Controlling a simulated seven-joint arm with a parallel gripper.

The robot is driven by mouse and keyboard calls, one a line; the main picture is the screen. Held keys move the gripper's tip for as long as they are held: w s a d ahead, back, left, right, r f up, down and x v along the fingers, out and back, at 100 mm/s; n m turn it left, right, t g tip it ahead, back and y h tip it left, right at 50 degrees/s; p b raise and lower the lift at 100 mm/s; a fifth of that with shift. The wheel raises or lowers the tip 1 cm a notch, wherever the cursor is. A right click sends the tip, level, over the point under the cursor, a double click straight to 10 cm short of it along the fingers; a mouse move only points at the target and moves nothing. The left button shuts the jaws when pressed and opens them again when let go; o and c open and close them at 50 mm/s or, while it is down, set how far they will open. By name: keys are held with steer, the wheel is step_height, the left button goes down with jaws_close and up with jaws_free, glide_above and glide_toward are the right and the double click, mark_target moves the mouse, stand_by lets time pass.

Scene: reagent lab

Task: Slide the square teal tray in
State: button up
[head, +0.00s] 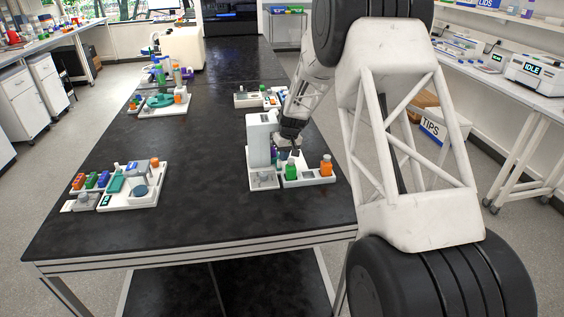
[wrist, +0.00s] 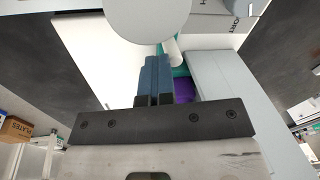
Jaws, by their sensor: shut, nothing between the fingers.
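My gripper (wrist: 154,80) has its two blue-grey fingers pressed together with nothing between them. In the head view my gripper (head: 288,147) is low beside the right face of a tall white instrument (head: 260,139). In the wrist view a teal piece (wrist: 181,71) shows just right of the fingertips, with a purple piece nearer to me. The teal piece is mostly hidden by a white cylinder and the fingers, so I cannot tell whether it is the square tray, how far out it stands, or whether the fingers touch it.
A green bottle (head: 291,169) and an orange-capped bottle (head: 326,166) stand on a white base (head: 309,181) close to the gripper. Another white station (head: 147,197) with coloured pieces is at left. The black bench (head: 205,190) is clear between them.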

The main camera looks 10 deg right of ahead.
steer(key=s+a+r+n, duration=0.1)
steer(key=a, duration=0.4)
steer(key=s+a+r+n, duration=0.1)
steer(key=s+a, duration=0.1)
steer(key=a, duration=0.4)
steer(key=s+a+r+n+y, duration=0.1)
steer(key=s+a, duration=0.1)
steer(key=a, duration=0.4)
steer(key=shift+a+r+g, duration=0.2)
steer(key=shift+a+g, duration=0.05)
steer(key=shift+g, duration=0.05)
steer(key=shift+n+y, duration=0.6)
steer(key=shift+n, duration=0.3)
steer(key=d, duration=0.1)
steer(key=s+d, duration=0.1)
steer(key=d, duration=0.2)
steer(key=shift+s+d+f, duration=0.3)
steer(key=shift+s+f, duration=0.05)
steer(key=shift+f, duration=0.05)
steer(key=w+d+t, duration=0.1)
steer(key=d, duration=0.3)
steer(key=w+d+r+t, duration=0.1)
steer(key=w+d, duration=0.1)
steer(key=d, duration=0.3)
steer(key=w+d+r+n+t+h, duration=0.1)
steer(key=d, duration=0.4)
steer(key=shift+w+d+r, duration=0.1)
steer(key=shift+w, duration=0.15)
